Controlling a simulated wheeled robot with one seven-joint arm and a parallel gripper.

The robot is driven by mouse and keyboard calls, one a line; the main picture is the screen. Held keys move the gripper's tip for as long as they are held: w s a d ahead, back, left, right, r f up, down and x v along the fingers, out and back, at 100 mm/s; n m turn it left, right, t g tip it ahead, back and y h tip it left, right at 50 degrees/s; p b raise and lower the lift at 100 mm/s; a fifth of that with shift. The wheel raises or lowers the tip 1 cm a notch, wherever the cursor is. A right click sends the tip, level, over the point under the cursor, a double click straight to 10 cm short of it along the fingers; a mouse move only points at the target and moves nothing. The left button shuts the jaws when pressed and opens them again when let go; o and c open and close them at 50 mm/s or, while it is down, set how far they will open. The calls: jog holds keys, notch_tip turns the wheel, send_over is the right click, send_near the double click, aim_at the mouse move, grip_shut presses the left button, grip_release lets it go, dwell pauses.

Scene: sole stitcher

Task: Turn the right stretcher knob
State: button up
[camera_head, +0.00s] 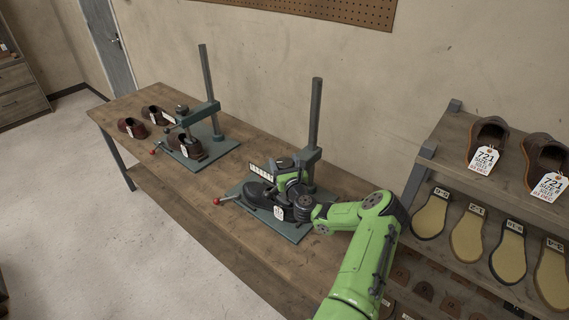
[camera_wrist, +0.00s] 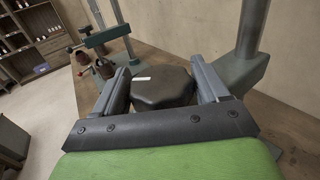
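The right stretcher (camera_head: 312,155) stands on the bench, with a tall grey post and a teal base plate. A black shoe (camera_head: 258,194) with a white tag sits on it. In the wrist view its dark, many-sided knob (camera_wrist: 163,90), with a white mark on top, lies between the two grey fingers of my gripper (camera_wrist: 160,70). The fingers lie close along both sides of the knob; firm contact cannot be made out. In the head view my gripper (camera_head: 290,178) is at the right stretcher, partly hidden by my wrist.
The left stretcher (camera_head: 211,107) holds a brown shoe (camera_head: 193,148). Two brown shoes lie at the bench's far left end. A shelf rack (camera_head: 428,152) with shoes and soles stands at right. The wall is close behind.

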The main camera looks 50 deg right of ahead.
jog(key=c, duration=0.6)
